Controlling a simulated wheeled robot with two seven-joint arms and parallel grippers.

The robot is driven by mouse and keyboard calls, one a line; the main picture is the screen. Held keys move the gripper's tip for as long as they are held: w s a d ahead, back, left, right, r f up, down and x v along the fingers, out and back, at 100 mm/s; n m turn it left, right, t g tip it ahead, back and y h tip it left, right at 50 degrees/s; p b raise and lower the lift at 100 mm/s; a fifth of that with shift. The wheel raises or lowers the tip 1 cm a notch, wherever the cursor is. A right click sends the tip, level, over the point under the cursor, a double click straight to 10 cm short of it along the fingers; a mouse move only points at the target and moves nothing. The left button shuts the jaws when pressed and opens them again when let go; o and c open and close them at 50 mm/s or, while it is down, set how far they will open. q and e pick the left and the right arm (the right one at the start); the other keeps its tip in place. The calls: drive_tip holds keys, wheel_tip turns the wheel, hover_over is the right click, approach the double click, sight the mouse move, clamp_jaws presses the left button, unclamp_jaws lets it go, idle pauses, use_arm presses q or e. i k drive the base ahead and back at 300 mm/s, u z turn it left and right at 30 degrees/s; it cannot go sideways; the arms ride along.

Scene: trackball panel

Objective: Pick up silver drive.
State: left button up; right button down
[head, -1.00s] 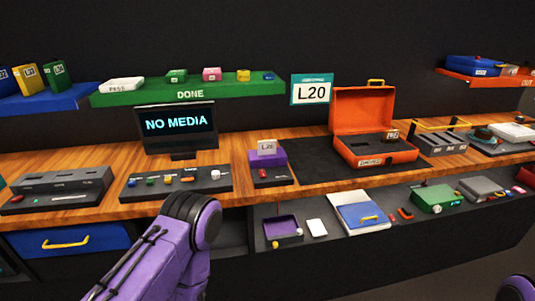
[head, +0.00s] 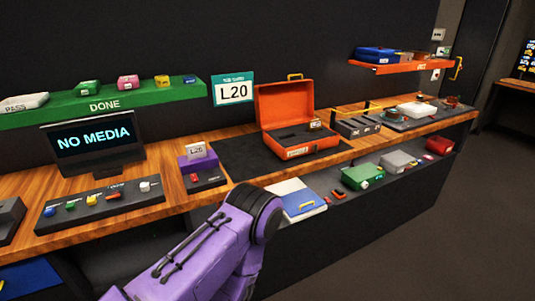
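A small silver-grey block labelled L20 (head: 196,150) sits upright on a purple dock (head: 199,163) on the wooden bench, left of the open orange case (head: 290,112). A small dark block with a pale label (head: 316,124) sits at the right of the case. I cannot tell for sure which is the silver drive. A grey box (head: 397,161) also lies on the lower shelf. My purple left arm comes in from the bottom left, but its gripper is not visible. My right gripper is not in view.
A monitor (head: 95,140) reads NO MEDIA. A green DONE shelf (head: 150,97) holds several small blocks. A dark panel with coloured knobs (head: 100,207) lies before the monitor. An orange shelf (head: 425,65) is at the back right. Open floor lies at the right.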

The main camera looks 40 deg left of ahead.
sight(196, 150)
drive_tip(key=z, duration=0.45)
drive_tip(key=i, duration=1.25)
drive_tip(key=u, duration=2.55)
